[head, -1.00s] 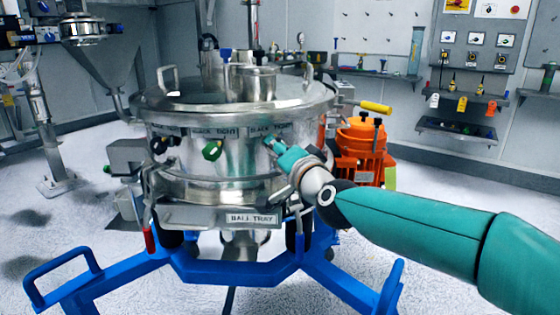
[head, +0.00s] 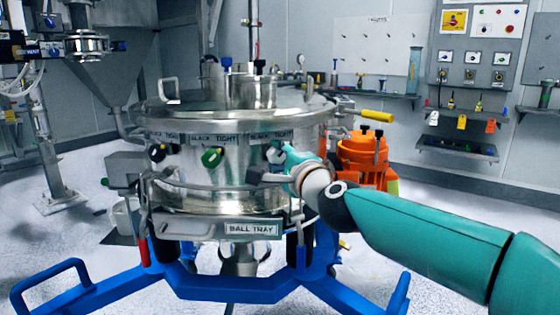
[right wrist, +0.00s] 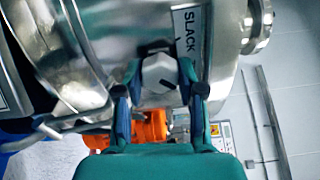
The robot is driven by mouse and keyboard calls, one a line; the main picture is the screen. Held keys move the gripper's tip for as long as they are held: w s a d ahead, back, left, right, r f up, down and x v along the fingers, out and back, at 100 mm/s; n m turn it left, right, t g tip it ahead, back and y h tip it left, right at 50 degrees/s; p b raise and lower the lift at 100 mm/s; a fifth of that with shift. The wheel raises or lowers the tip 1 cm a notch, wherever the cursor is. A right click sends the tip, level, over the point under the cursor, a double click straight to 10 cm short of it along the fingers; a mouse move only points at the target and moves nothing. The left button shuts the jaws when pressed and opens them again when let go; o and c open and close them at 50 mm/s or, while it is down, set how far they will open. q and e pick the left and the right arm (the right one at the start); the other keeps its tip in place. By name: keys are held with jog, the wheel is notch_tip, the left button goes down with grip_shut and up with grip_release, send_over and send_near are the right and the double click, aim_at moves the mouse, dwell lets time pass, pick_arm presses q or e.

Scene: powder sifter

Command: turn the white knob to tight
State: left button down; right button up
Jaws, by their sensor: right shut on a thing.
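The white knob (head: 274,154) is on the right front of the steel sifter drum (head: 240,180), under a label reading "SLACK TIGHT". My right gripper (head: 283,155) is at the knob and partly hides it in the head view. In the right wrist view the white knob (right wrist: 160,74) sits between the two teal fingers of the right gripper (right wrist: 160,84), which is shut on it. A small dark mark shows on the knob's face. Only "SLACK" is readable on the label (right wrist: 188,32) there. My left gripper is not in view.
A green knob (head: 211,157) and a black knob (head: 157,153) are on the drum to the left. A "BALL TRAY" (head: 251,229) plate is below. An orange motor (head: 363,150) stands behind my right arm. A blue frame (head: 230,288) carries the sifter.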

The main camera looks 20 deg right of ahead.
jog(key=shift+f, duration=0.25)
jog(key=o, duration=1.1)
jog(key=shift+d, duration=0.15)
jog(key=shift+o, duration=0.2)
jog(key=shift+r, duration=0.1)
jog(key=shift+s, duration=0.35)
jog(key=s+d, duration=0.1)
jog(key=s, duration=1)
jog(key=shift+s, duration=0.1)
